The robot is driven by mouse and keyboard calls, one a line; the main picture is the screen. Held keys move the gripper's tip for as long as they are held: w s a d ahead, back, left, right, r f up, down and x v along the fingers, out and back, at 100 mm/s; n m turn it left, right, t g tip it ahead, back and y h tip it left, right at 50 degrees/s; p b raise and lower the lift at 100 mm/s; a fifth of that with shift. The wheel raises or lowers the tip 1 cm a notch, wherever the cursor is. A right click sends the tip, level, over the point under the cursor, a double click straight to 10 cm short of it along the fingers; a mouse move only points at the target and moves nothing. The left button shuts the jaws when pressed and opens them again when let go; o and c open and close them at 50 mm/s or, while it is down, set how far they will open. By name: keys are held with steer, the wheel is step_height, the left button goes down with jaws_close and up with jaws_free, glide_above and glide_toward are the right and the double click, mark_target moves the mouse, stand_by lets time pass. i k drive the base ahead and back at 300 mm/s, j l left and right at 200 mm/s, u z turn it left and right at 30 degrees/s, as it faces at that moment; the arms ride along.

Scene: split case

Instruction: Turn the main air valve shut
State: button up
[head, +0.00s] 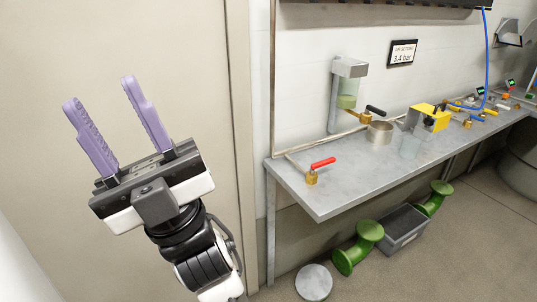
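A brass valve with a red lever (312,176) sits at the near left end of the grey bench. A thin pipe runs along the wall and down to it. The lever points to the right and slightly up in the picture. I see no label on it. Another brass valve with a black lever (375,110) is under the clear-bowled unit on the wall side. My gripper (100,92) is at the left in the head view, with its two purple fingers wide apart and pointing up. It is empty and well to the left of the bench, touching nothing.
The bench (345,196) carries a metal cup (380,133), a yellow device (430,117) and several small fittings farther back. Green spools (358,248), a grey bin (405,232) and a round-topped object (314,282) stand on the floor below.

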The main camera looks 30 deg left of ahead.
mark_target(327, 162)
steer(key=u, duration=0.6)
steer(key=i+l+u, duration=0.15)
steer(key=i+l, duration=0.15)
steer(key=i+l+u, duration=0.15)
steer(key=i+l, duration=0.15)
steer(key=l, duration=0.15)
